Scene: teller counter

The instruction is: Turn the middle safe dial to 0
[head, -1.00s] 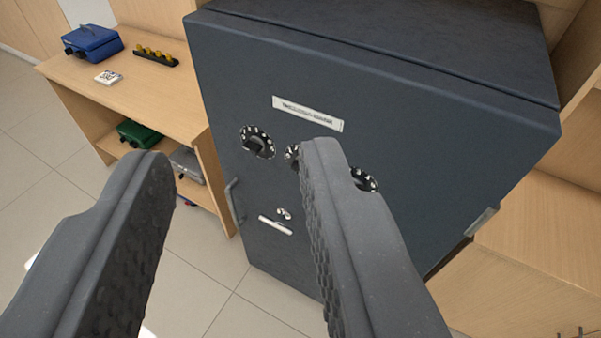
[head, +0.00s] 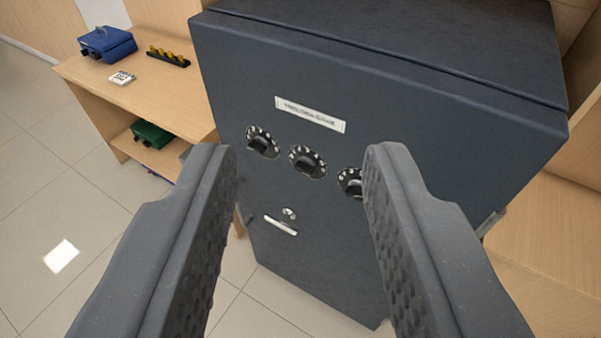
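The dark blue-grey safe (head: 420,130) stands ahead, tilted in the picture. Its door carries a row of three black dials with pale marks around them. The middle dial (head: 307,162) shows fully between my fingers; its numbers are too small to read. The left dial (head: 262,142) is also clear. The right dial (head: 350,182) is partly hidden by my right finger. My gripper (head: 302,150) is open and empty, its two grey ridged fingers wide apart, and it appears short of the door, not touching any dial.
A white label (head: 310,114) sits above the dials, a keyhole (head: 289,213) and silver handle (head: 281,226) below. A wooden desk (head: 90,78) at left holds a blue cash box (head: 107,44) and a coin rack (head: 168,57); a green box (head: 151,134) is on its shelf. Floor is free at left.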

